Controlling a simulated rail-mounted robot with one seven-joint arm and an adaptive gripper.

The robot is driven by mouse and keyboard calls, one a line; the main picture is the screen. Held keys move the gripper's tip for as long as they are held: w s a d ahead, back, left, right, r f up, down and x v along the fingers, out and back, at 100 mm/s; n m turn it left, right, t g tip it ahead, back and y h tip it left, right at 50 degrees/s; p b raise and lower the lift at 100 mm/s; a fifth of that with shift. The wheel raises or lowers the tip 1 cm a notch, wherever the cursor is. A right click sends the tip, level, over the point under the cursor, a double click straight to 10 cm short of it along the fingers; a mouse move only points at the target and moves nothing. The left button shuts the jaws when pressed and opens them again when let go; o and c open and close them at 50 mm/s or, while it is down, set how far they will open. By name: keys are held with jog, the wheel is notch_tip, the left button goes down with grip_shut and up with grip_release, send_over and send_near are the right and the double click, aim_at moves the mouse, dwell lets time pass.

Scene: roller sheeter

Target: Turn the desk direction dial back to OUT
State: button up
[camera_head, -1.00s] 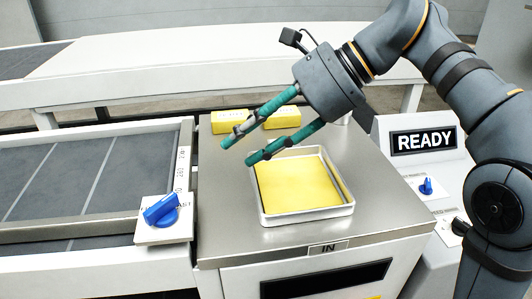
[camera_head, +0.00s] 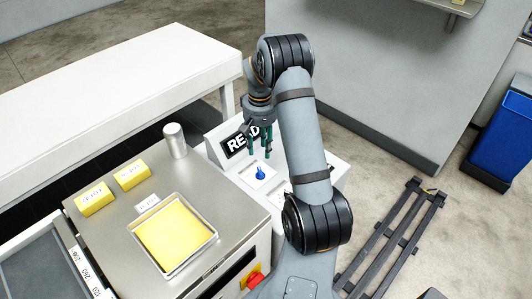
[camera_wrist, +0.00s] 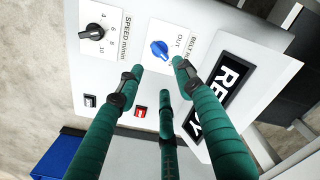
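The desk direction dial (camera_head: 260,173) is a blue knob on a white plate on the sloped control desk. In the wrist view the dial (camera_wrist: 159,50) sits beside the printed words BELT and OUT; the other position's label is hidden, and I cannot tell which mark it points to. My gripper (camera_head: 260,154) hangs over the desk with its teal fingers downward. In the wrist view my gripper (camera_wrist: 158,74) has its fingers spread and empty, with the dial just beyond the tips, apart from them as far as I can see.
The READY display (camera_wrist: 222,92) is close to the fingers. A black speed knob (camera_wrist: 92,32) and a red switch (camera_wrist: 140,111) share the panel. A steel table (camera_head: 120,235) with a tray of yellow dough (camera_head: 172,237), yellow blocks (camera_head: 132,174) and a metal cylinder (camera_head: 175,140) stands left.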

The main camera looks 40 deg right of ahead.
aim_at(260, 173)
notch_tip(260, 173, down, 10)
jog(key=p, duration=0.2)
jog(key=shift+s+f+p, duration=0.1)
jog(key=shift+f+p, duration=0.15)
jog(key=shift+p, duration=0.1)
jog(key=shift+c, duration=0.5)
jog(key=c, duration=0.8)
grip_shut()
